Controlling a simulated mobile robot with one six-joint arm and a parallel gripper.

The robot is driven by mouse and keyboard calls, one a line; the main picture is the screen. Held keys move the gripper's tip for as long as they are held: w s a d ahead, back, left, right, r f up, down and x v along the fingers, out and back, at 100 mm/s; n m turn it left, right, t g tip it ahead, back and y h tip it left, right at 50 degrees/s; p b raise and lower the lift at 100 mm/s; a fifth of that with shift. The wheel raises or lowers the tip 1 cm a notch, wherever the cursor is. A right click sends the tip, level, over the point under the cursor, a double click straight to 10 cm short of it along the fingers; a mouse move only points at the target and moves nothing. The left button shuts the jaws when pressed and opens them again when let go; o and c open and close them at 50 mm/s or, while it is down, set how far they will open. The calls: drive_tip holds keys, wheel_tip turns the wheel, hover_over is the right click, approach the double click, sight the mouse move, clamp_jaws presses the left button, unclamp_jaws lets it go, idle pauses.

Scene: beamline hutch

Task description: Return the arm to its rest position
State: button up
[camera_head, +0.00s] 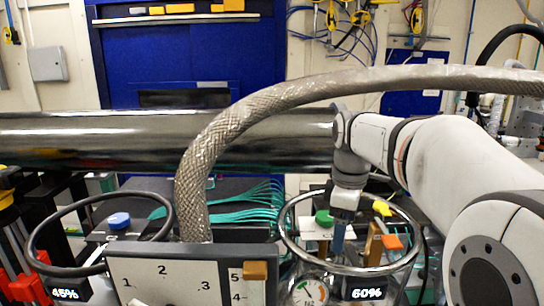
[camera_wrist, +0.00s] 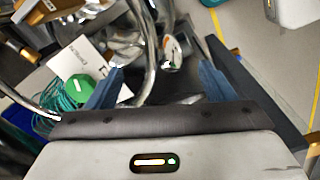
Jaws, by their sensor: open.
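My arm reaches in from the right in the head view, with its wrist pointing down. Shiny curved metal parts show beyond the fingers, and a green round cap (camera_wrist: 78,84) lies by the left finger.
A large metal pipe (camera_head: 90,140) runs behind. A dial panel (camera_head: 180,275) and a dark ring (camera_head: 48,225) with a 45% display stand at left. In the wrist view, open grey floor (camera_wrist: 270,40) shows at upper right.

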drive_tip(key=s+f+m+t, duration=0.1)
drive_tip(key=s+f+m, duration=0.4)
drive_tip(key=s, duration=0.4)
drive_tip(key=s+f+m+t, duration=0.2)
drive_tip(key=s+f+m, duration=0.3)
drive_tip(key=s+m, duration=0.3)
drive_tip(key=shift+s+f, duration=0.4)
drive_tip(key=shift+s, duration=0.15)
drive_tip(key=shift+d, duration=0.1)
